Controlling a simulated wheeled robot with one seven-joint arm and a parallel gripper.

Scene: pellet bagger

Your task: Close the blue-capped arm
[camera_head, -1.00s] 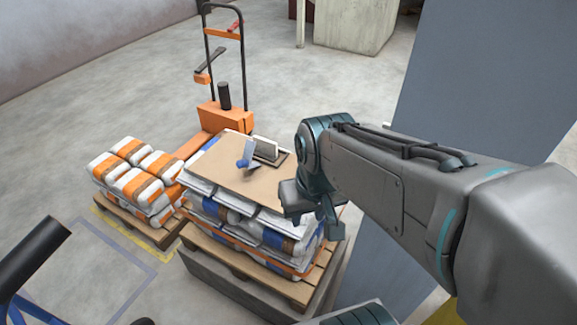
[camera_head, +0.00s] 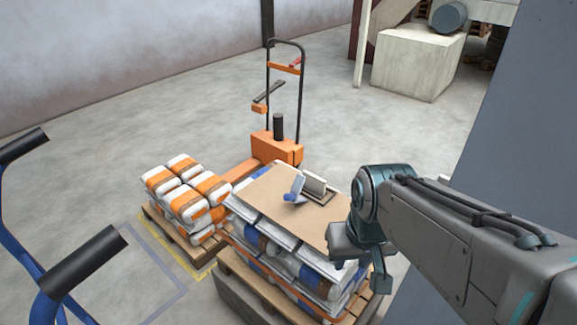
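A small device with a blue-capped arm (camera_head: 294,190) sits on the cardboard sheet (camera_head: 262,197) on top of a stack of bags. The arm leans up at an angle, apart from a pale upright plate (camera_head: 314,184) on a dark base (camera_head: 322,197). My gripper (camera_head: 378,283) hangs to the right of the stack, at its near right side, pointing down and apart from the blue-capped arm. Its fingers are small and partly hidden, so its opening cannot be made out.
The bag stack stands on a wooden pallet (camera_head: 243,284). An orange pallet truck (camera_head: 276,148) is behind it. Orange-and-white bags (camera_head: 187,190) lie on a pallet to the left. Blue trolley handles (camera_head: 85,262) are at the near left. A grey panel (camera_head: 520,130) rises at right.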

